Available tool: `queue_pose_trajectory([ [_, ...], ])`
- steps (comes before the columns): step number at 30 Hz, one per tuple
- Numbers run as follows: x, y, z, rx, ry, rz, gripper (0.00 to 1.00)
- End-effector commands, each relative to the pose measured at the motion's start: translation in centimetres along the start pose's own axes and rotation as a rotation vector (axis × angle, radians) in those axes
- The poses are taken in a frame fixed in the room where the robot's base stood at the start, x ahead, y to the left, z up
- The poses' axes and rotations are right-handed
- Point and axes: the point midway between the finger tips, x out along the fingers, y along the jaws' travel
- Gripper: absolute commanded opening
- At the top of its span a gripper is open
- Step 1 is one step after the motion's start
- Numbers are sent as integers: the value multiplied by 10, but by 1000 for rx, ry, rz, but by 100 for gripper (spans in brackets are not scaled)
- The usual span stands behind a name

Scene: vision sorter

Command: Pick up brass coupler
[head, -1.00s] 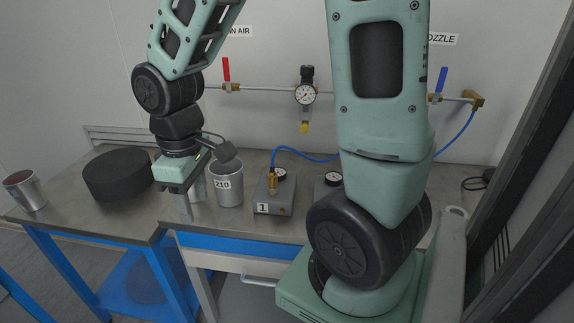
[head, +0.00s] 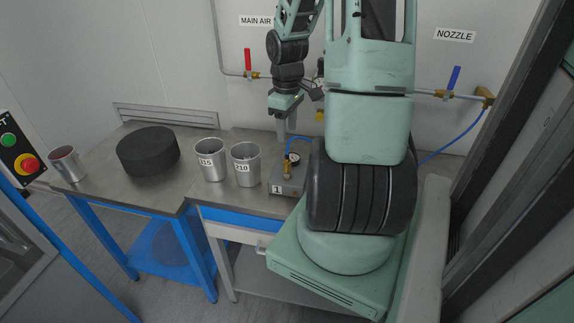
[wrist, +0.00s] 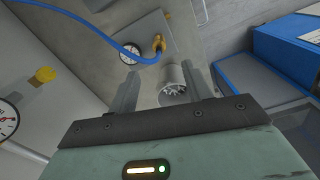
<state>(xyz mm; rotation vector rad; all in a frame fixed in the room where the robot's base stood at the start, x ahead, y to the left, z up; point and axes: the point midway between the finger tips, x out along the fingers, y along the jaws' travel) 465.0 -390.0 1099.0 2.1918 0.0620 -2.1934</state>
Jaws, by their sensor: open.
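The brass coupler (head: 288,170) stands upright on the grey block marked 1 (head: 277,188), with the blue hose (head: 300,138) near its top. In the wrist view the brass coupler (wrist: 158,44) sits on the blue hose's end, a little beyond my fingertips. My gripper (head: 284,136) is open, fingers down, above and behind the coupler in the head view. In the wrist view my gripper (wrist: 162,70) has its two fingers apart, with the coupler outside them. A grey cylinder with an open, toothed-looking end (wrist: 173,84) shows between the fingers; I cannot tell what it is.
Metal cups marked 215 (head: 210,160) and 210 (head: 246,165) stand left of the block. A black round disc (head: 148,152) and another cup (head: 66,163) are farther left. Wall pipes with a red valve handle (head: 248,62) and a blue one (head: 453,78) run behind. A blue bin (wrist: 290,50) shows in the wrist view.

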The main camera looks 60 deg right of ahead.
Motion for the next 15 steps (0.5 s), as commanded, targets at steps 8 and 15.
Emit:
queue_pose_trajectory([
  [8, 59, -2, 0, -3, -2, -5, 49],
  [15, 83, -1, 0, -1, -1, -1, 49],
])
